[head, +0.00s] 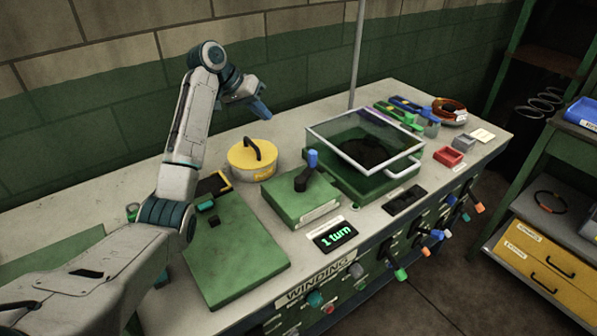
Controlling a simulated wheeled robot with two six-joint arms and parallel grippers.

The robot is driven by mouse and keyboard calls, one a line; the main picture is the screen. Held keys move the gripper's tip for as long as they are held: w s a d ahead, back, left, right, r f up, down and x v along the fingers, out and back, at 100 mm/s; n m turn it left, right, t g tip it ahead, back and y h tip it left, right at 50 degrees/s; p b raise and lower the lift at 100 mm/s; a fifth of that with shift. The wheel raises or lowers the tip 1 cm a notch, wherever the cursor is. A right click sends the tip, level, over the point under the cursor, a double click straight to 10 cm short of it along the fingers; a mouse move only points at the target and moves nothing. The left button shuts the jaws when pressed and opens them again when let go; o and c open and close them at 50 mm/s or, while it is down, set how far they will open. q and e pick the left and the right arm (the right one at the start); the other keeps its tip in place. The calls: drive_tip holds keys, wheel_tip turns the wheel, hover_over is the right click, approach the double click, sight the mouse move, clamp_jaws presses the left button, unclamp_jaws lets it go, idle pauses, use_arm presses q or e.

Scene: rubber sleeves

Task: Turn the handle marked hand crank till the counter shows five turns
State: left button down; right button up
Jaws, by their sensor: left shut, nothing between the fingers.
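A green box (300,199) on the bench carries a dark crank arm with an upright blue knob (312,158). A pale label on the box's front is too small to read. In front of it a black counter (335,237) reads "1 turn" in green. My left gripper (264,112) is shut and empty, up in the air behind and to the left of the blue knob, apart from it. My right gripper is not in view.
A yellow round lid with a black handle (250,160) stands left of the crank box. A clear-covered green unit (365,145) stands to its right. A flat green plate (235,255) lies front left. A thin pole (357,55) rises behind. Coloured levers line the bench front.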

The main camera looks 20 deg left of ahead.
sight(306, 170)
use_arm(q)
drive_tip(key=x, duration=0.5)
drive_tip(key=s+x, duration=0.1)
drive_tip(key=x, duration=0.4)
drive_tip(key=s+x, duration=0.1)
drive_tip(key=x, duration=0.4)
drive_tip(key=shift+d+f+p, duration=0.3)
drive_tip(key=shift+d+f, duration=0.1)
drive_tip(key=shift+f, duration=0.2)
drive_tip(key=shift+d, duration=0.4)
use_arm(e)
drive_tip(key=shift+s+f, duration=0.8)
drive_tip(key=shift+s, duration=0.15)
use_arm(q)
drive_tip(key=shift+f, duration=0.1)
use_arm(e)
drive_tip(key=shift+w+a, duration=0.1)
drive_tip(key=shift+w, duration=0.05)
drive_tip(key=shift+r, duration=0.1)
